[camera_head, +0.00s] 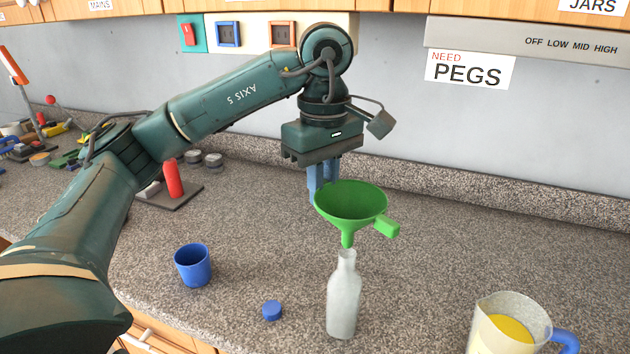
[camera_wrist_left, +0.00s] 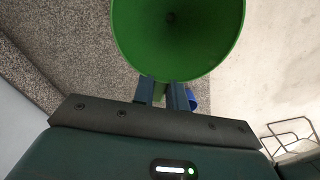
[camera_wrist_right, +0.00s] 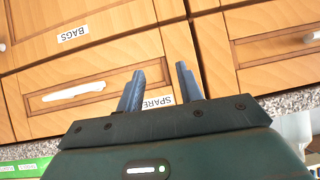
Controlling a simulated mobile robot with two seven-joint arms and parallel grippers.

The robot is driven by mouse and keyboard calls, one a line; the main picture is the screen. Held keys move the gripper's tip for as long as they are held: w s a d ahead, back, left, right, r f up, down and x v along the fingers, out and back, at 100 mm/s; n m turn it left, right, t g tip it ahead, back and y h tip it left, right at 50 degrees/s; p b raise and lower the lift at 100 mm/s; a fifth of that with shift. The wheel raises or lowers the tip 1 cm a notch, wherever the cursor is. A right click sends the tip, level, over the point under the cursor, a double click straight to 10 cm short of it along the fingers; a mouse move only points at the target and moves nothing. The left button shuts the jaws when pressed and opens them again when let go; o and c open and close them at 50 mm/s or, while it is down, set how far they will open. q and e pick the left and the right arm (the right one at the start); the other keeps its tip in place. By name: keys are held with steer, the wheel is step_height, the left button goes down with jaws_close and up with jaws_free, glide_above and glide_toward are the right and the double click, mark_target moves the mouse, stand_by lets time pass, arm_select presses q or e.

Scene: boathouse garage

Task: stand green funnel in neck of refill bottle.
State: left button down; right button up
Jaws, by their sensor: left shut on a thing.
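The green funnel (camera_head: 350,203) is upright in the head view, with its spout pointing down and its tab to the right. My left gripper (camera_head: 324,185) is shut on the funnel, behind its cone; the left wrist view shows the fingers (camera_wrist_left: 165,95) at the rim of the funnel (camera_wrist_left: 178,35). The pale refill bottle (camera_head: 343,300) stands upright on the counter. The spout tip shows right at the bottle's mouth; I cannot tell whether it is just above or slightly inside. My right gripper (camera_wrist_right: 158,85) is open and empty, in front of wooden drawers.
A blue cup (camera_head: 193,266) stands left of the bottle, and a blue cap (camera_head: 272,311) lies between them. A clear jug (camera_head: 507,322) with yellow contents is at front right. A red cylinder on a stand (camera_head: 173,180) is behind my left arm.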

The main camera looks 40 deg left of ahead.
arm_select(q)
steer(key=shift+d, duration=0.1)
arm_select(e)
steer(key=shift+w+r, duration=0.2)
arm_select(q)
steer(key=shift+f, duration=0.1)
arm_select(e)
steer(key=shift+d+f, duration=0.1)
steer(key=shift+f, duration=0.15)
arm_select(q)
steer(key=shift+f+b, duration=0.35)
steer(key=shift+b, duration=0.05)
steer(key=shift+f+b, duration=0.5)
steer(key=shift+f, duration=0.05)
steer(key=shift+f+b, duration=0.7)
steer(key=shift+f, duration=0.25)
arm_select(e)
steer(key=shift+s+a+f+y, duration=0.1)
steer(key=shift+a+f+y, duration=0.25)
steer(key=shift+a, duration=0.25)
steer(key=shift+r, duration=0.15)
arm_select(q)
steer(key=shift+f+b, duration=0.3)
steer(key=shift+f, duration=0.05)
arm_select(e)
steer(key=shift+f, duration=0.45)
